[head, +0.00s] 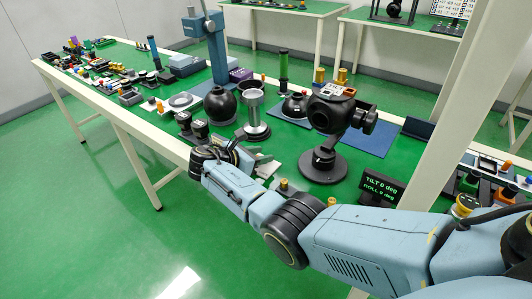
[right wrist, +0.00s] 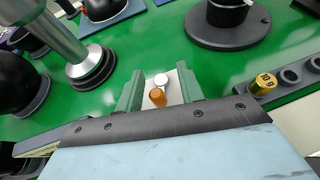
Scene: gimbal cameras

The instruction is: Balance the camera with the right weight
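The black camera (head: 338,112) sits on a gimbal mount above a round black base (head: 323,166) on the green table. A small display (head: 380,187) beside it reads tilt 0 deg, roll 0 deg. A gold weight marked 10 g (right wrist: 265,82) sits at the end of a dark holder with round sockets (right wrist: 290,76). My right gripper (head: 248,157) is low at the table's front edge, left of the camera base. In the right wrist view its fingers (right wrist: 160,92) are apart. Small orange and white pieces on a pale plate show between them; contact is unclear. My left gripper is out of view.
A silver post on a round foot (head: 256,115) and a black ball (head: 220,105) stand behind my right gripper. A blue stand (head: 215,60) rises farther back. Coloured small items crowd the table's far left. Racks (head: 490,185) lie at the right.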

